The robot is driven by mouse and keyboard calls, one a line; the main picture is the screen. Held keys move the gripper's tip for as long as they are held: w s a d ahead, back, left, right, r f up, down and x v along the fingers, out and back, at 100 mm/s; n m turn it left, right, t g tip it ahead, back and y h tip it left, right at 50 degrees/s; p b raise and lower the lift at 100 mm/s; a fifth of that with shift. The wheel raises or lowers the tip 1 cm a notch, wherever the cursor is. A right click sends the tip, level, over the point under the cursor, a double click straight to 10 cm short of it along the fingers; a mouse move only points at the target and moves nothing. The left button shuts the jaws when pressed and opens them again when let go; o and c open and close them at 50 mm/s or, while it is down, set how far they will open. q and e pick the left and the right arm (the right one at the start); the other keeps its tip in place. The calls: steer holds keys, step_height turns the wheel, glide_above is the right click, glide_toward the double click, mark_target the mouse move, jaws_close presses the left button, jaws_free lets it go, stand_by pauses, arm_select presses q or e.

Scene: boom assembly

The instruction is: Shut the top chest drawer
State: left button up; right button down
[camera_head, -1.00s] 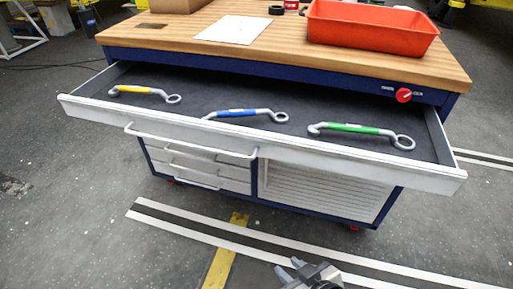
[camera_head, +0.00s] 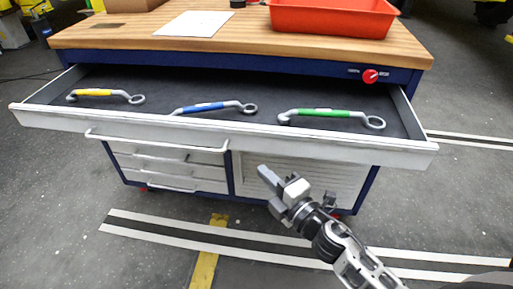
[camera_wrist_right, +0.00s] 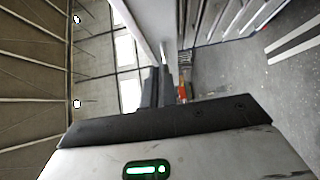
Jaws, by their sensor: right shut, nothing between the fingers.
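The wide top drawer (camera_head: 300,143) of the chest is pulled far out, its white front towards me. Yellow (camera_head: 105,95), blue (camera_head: 213,107) and green (camera_head: 330,115) handled wrenches lie apart on its dark liner. A long white handle (camera_head: 155,142) is on the left half of the front. My right gripper (camera_head: 277,180) is shut and empty, in front of the chest and appearing below the drawer front's right half. I cannot tell whether it touches anything. In the right wrist view the fingers (camera_wrist_right: 157,87) are together. My left gripper is not in view.
The wooden top (camera_head: 130,38) carries a red bin (camera_head: 330,18) and a white sheet (camera_head: 195,23). A red knob (camera_head: 370,76) is on the blue rail. Smaller shut drawers (camera_head: 165,165) are below. The floor in front is clear, with striped lines.

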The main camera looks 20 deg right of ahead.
mark_target(247, 141)
steer(key=w, duration=0.7)
steer(key=shift+w+d+p, duration=0.1)
steer(key=shift+w+p, duration=0.15)
steer(key=shift+p, duration=0.15)
steer(key=shift+w+d, duration=0.35)
steer(key=shift+w, duration=0.15)
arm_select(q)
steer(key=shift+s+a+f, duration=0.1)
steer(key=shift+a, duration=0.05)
